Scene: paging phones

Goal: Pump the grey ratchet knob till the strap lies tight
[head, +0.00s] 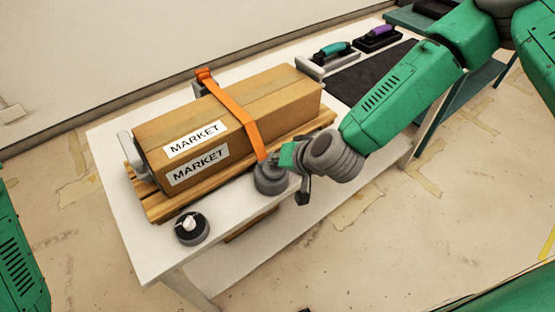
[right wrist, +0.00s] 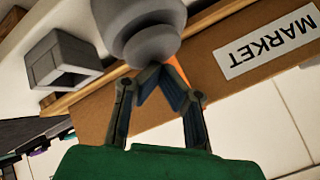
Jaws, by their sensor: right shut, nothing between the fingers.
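The grey ratchet knob (head: 270,180) stands at the near side of the wooden pallet, at the lower end of the orange strap (head: 238,108). The strap runs over the brown MARKET box (head: 283,100); I cannot tell how tight it is. My right gripper (head: 284,158) is at the knob, its fingers shut and empty. In the right wrist view the fingertips (right wrist: 158,76) meet just below the rounded grey knob (right wrist: 148,25) in the picture; whether they touch it is unclear. A bit of orange strap shows behind them. My left gripper is out of view.
The box lies on a wooden pallet (head: 160,207) on a white table (head: 150,258). A dark round object with a white top (head: 192,228) stands near the front edge. A dark mat (head: 365,78) and teal-handled (head: 333,50) and purple-handled (head: 382,33) tools lie farther back.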

